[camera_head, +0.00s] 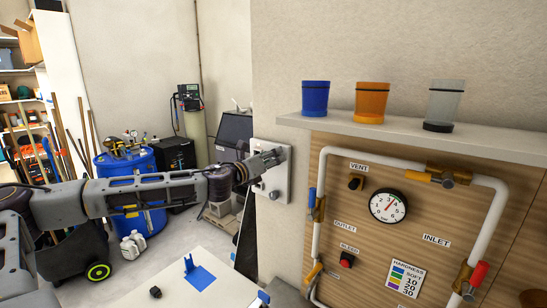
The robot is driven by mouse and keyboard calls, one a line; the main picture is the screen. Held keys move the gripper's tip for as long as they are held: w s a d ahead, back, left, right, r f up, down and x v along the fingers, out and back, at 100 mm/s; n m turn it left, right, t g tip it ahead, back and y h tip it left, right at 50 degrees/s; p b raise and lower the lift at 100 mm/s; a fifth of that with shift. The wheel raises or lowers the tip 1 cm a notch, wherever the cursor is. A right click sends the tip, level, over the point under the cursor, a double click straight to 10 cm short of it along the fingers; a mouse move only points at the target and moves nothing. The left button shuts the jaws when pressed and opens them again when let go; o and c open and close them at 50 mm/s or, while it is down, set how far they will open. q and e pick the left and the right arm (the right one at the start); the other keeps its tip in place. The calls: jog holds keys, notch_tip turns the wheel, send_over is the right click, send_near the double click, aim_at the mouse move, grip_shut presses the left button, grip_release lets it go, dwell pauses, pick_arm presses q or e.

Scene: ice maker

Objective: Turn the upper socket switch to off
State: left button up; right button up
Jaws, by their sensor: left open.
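A white socket panel (283,190) is fixed to the wall in the middle of the view, left of the wooden board. My left arm reaches in from the left, and my left gripper (274,157) is at the upper part of this panel. The fingers are open, but their gap is small in this view. The upper switch is hidden behind the gripper, so its position and any contact cannot be told. A lower dark switch (274,195) shows below the gripper. My right gripper is not in view.
A wooden board with white pipes (405,159), a round gauge (388,205) and valves stands right of the panel. A shelf (470,139) above it holds three cups. A white table (150,275) is below. A blue barrel (130,190) stands behind my left arm.

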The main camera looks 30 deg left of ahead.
pick_arm(q)
jog(key=shift+d+r, duration=0.1)
jog(key=shift+r, duration=0.05)
jog(key=shift+c, duration=0.3)
jog(key=c, duration=1)
jog(key=shift+o, duration=0.2)
